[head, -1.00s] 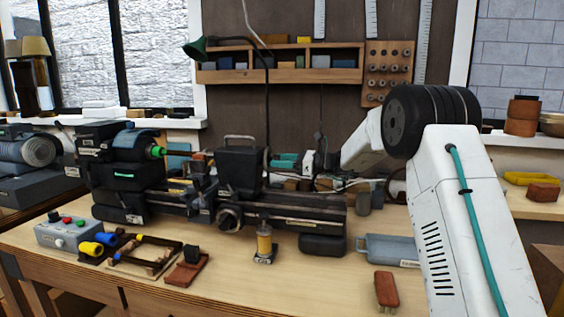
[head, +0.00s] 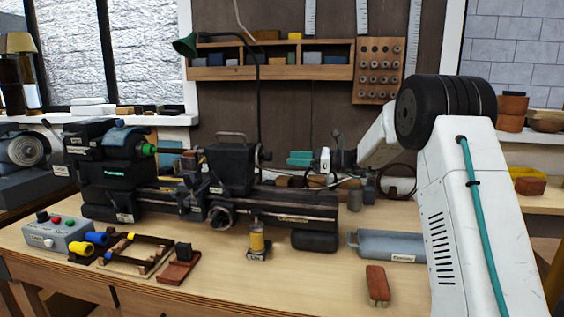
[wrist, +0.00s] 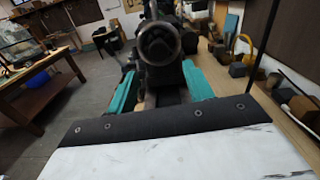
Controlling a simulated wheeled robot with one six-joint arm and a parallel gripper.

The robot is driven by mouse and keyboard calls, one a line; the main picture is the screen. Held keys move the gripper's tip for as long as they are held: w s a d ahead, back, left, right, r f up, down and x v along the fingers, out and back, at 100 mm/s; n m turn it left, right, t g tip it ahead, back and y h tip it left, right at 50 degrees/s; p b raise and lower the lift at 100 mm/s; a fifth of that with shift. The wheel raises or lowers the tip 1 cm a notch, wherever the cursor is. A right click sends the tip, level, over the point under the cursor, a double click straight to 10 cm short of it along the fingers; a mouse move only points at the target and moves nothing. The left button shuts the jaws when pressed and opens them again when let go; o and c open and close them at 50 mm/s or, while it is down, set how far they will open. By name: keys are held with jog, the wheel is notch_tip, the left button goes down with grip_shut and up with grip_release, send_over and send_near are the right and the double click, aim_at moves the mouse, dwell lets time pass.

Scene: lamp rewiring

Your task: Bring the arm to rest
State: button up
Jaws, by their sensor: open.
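My gripper (head: 300,158) shows small in the head view, its teal jaws behind the right part of the lathe (head: 290,205). It is above the bench's back part. My white arm with its dark ribbed joint fills the right side. In the wrist view, the two teal jaws (wrist: 160,88) stand apart, and no held object is clear between them. A dark round machine part (wrist: 158,42) shows beyond and between the jaws. I cannot tell whether the jaws touch anything.
A grey control box (head: 57,232) stands at the bench's front left. A green lamp (head: 186,45) arches over the back.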

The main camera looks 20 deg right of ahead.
jog(key=s+f+n, duration=0.1)
jog(key=f, duration=0.1)
jog(key=s+f+n+g, duration=0.1)
jog(key=s+a+f+n+g+h, duration=0.1)
jog(key=f, duration=0.1)
jog(key=shift+s+a+f, duration=0.1)
jog(key=shift+s+f, duration=0.05)
jog(key=shift+f, duration=0.2)
jog(key=s+a+n+g+h, duration=0.2)
jog(key=s+n+h, duration=0.5)
jog(key=s, duration=1.7)
jog(key=s+a+n+g+h, duration=0.3)
jog(key=s+n+h, duration=0.4)
jog(key=s, duration=1.8)
jog(key=n, duration=0.6)
jog(key=shift+s+a+g+h, duration=0.25)
jog(key=shift+g+h, duration=0.05)
jog(key=shift+f, duration=0.1)
